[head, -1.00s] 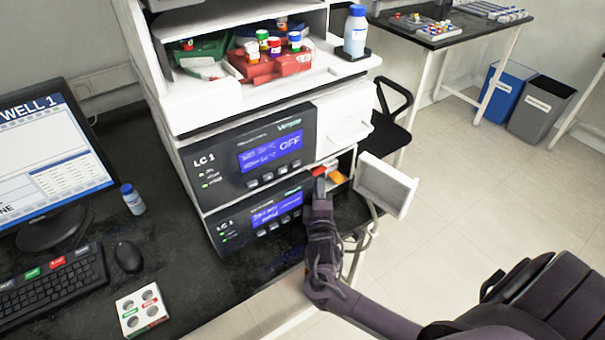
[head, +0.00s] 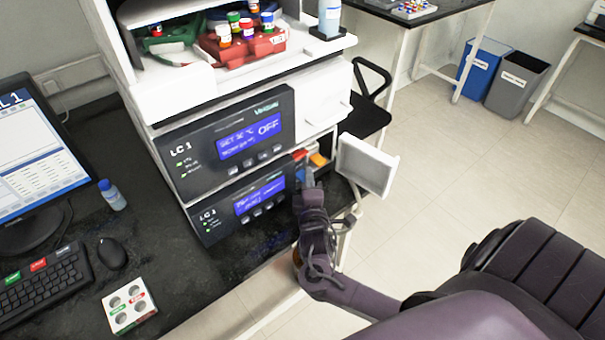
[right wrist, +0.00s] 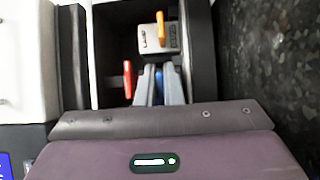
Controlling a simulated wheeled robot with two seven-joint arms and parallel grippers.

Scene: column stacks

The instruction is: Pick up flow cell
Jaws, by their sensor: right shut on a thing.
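The open compartment (head: 325,148) at the right end of the lower LC 1 unit holds small parts with coloured tabs. A red tab (right wrist: 127,78) is at the left and an orange tab (right wrist: 160,28) stands on a grey labelled block (right wrist: 153,42) deeper in. My right gripper (right wrist: 159,88) is at the compartment mouth, its grey fingers shut on a blue tab (right wrist: 158,76), which looks like a flow cell's handle. The part below the tab is hidden. In the head view the right gripper (head: 308,178) covers part of the opening. My left gripper is not in view.
The white compartment door (head: 366,166) stands open just right of my right gripper. A dark bench (head: 160,215) holds a monitor, keyboard, mouse (head: 112,253), blue-capped bottle (head: 112,195) and white four-hole rack (head: 129,308).

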